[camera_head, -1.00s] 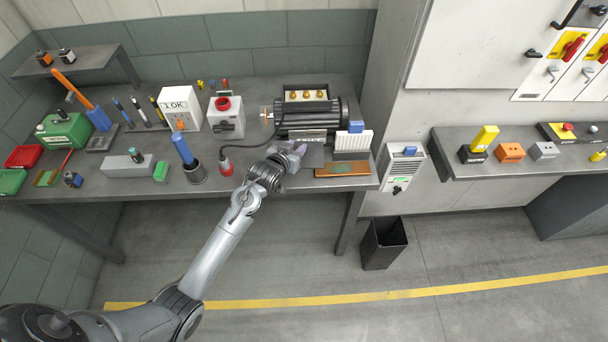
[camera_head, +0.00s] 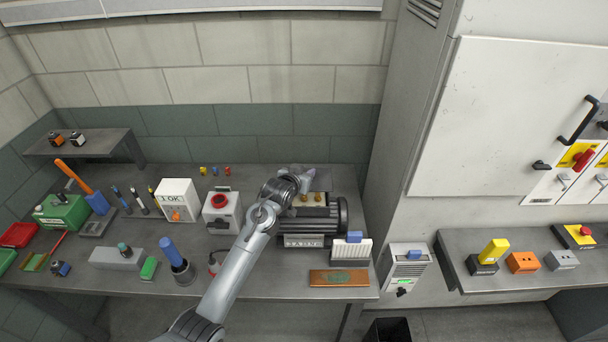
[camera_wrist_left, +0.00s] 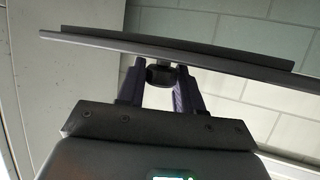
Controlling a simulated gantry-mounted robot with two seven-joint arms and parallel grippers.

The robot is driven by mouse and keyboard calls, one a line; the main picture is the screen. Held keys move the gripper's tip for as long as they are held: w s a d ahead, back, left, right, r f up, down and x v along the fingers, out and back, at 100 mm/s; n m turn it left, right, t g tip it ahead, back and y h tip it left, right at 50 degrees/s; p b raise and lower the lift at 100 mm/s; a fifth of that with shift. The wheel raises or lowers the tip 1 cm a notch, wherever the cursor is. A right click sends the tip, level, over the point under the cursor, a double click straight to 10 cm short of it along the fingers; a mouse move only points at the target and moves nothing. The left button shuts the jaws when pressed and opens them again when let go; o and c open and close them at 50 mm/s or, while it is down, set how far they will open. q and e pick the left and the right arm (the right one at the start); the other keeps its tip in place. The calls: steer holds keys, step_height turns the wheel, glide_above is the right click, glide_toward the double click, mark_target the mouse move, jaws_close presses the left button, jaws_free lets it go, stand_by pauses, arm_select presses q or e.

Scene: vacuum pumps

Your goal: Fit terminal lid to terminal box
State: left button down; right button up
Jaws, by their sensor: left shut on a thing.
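The terminal lid, a dark flat plate with a small knob, shows edge-on in the left wrist view (camera_wrist_left: 230,61). My left gripper (camera_wrist_left: 160,78) is shut on its knob. In the head view my left gripper (camera_head: 304,180) is over the left rear of the motor, by the open terminal box (camera_head: 327,198). Brass terminals show in the box, and my gripper partly covers it. I cannot make out the lid clearly in the head view, nor tell whether it touches the box. My right gripper is not in view.
The finned motor (camera_head: 310,222) stands on the bench. A white box with a red button (camera_head: 221,212) and a blue-handled tool in a cup (camera_head: 176,258) stand left.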

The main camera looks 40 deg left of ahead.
arm_select(q)
steer(key=shift+s, duration=0.15)
steer(key=shift+p, duration=0.45)
steer(key=shift+f+b, duration=1.15)
steer(key=shift+f, duration=1.1)
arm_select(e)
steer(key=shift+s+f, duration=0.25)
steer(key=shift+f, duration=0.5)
arm_select(q)
steer(key=shift+s, duration=0.1)
